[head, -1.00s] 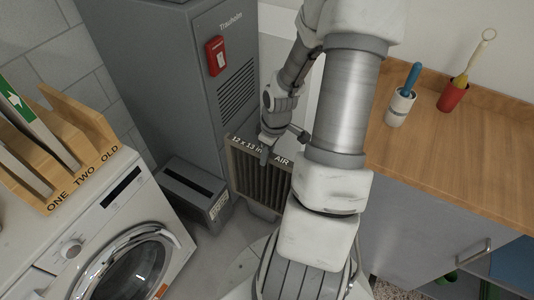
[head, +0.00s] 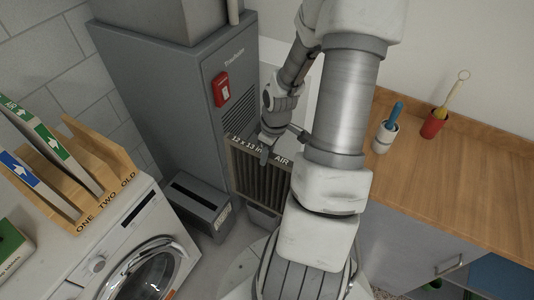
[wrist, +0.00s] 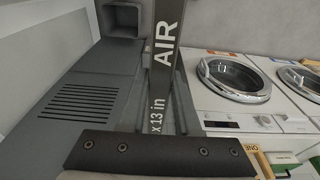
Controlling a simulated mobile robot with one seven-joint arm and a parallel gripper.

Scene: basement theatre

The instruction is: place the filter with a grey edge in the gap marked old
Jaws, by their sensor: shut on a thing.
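My gripper (head: 268,142) is shut on the top edge of the grey-edged filter (head: 258,175), which has dark pleats and the printed words "12 x 13 in" and "AIR". The filter hangs upright in front of the grey furnace cabinet; my arm hides its right side. In the wrist view, its grey edge (wrist: 163,75) runs away from my gripper. A wooden rack (head: 105,155) stands on the washing machine at left, labelled ONE, TWO and OLD. The OLD mark (head: 128,177) is at its right end, and that gap looks empty. Filters with green (head: 52,141) and blue (head: 24,174) edges stand in the rack.
The furnace cabinet (head: 185,75) has a red box (head: 221,89). A slotted grey box (head: 198,203) sits low between the cabinet and the washing machine (head: 120,245). A green-and-white box (head: 12,247) lies on the machine. A wooden counter (head: 455,185) with cups is at right.

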